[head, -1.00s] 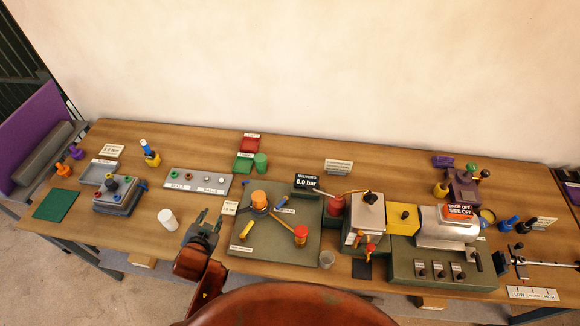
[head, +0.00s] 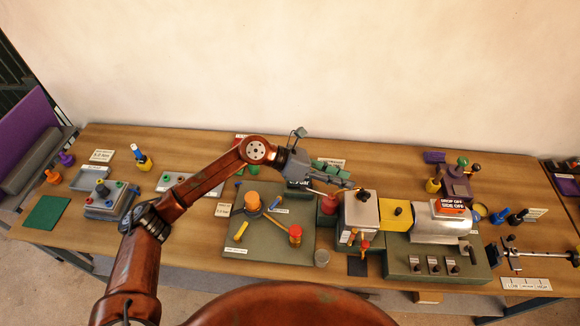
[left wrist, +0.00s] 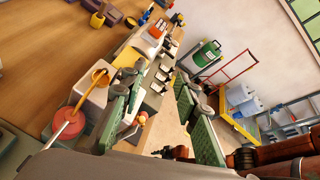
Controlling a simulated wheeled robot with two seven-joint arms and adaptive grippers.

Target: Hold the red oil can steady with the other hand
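The red can (head: 328,206) stands on the bench between the grey-green plate and the metal box. A long thin rod or spout slants over it. In the left wrist view the round red can (left wrist: 66,122) is at lower left, outside the space between the fingers. My left gripper (head: 350,180) is above and slightly behind the can, apart from it. In the left wrist view its two green-padded fingers (left wrist: 158,80) are spread and empty. The gripper partly covers the display behind the can. My right gripper is not in view.
The metal box (head: 359,212) with a dark knob stands right of the can, then a yellow block (head: 397,216) and a silver cylinder (head: 432,224). The grey-green plate (head: 270,238) on the left carries an orange-topped post and a red-topped post.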

